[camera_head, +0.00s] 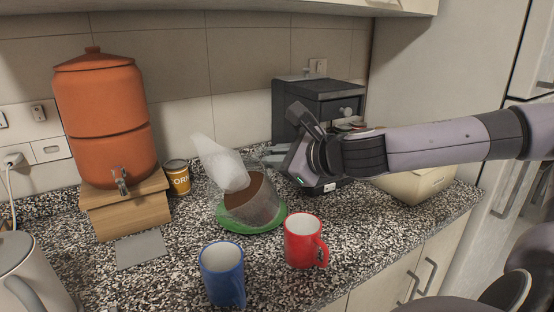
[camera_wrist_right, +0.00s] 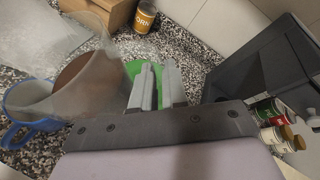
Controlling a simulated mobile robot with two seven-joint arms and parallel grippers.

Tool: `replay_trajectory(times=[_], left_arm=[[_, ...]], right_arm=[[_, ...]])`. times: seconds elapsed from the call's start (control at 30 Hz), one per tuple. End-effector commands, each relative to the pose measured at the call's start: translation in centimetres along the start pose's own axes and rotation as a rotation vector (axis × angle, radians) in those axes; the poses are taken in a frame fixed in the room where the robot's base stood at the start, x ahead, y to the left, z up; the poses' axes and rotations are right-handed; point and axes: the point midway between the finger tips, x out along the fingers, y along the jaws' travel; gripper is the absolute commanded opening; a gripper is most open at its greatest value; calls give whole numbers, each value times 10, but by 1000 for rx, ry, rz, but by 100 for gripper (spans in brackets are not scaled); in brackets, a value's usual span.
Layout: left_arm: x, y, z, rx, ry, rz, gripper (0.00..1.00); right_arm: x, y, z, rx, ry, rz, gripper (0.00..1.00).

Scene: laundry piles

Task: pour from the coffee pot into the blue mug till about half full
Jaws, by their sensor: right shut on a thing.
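The coffee pot (camera_head: 255,202) is hazy glass with brown coffee low in it. It leans left over a green plate (camera_head: 231,222), its pale flared upper part toward the upper left; I cannot tell whether it touches the plate. My right gripper (camera_head: 268,160) is shut at the pot's right side; the exact grip is hard to see. In the right wrist view the pot (camera_wrist_right: 88,80) is left of the fingers (camera_wrist_right: 158,88). The blue mug (camera_head: 222,277) stands upright at the front, its inside bottom hidden. It also shows in the wrist view (camera_wrist_right: 28,128). My left gripper is out of view.
A red mug (camera_head: 301,243) stands right of the blue mug. An orange clay dispenser (camera_head: 103,118) on a wooden stand, a can (camera_head: 177,178) and a dark machine (camera_head: 318,98) stand behind. A kettle (camera_head: 30,270) is front left.

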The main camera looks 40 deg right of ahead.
Motion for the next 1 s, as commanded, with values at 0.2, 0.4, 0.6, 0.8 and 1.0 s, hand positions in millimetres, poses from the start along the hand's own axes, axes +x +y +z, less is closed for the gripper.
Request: replay_trajectory(times=[0.2,0.4,0.6,0.8,1.0], left_arm=[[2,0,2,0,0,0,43],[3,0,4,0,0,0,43],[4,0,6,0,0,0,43],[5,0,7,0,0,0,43],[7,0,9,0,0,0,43]], right_arm=[[-1,-1,4,-31,-4,-16,0],[-2,0,6,-59,-2,-28,0],[-3,0,8,-84,-3,-38,0],[-4,1,10,-109,-1,-48,0],[-4,2,12,-133,0,-60,0]])
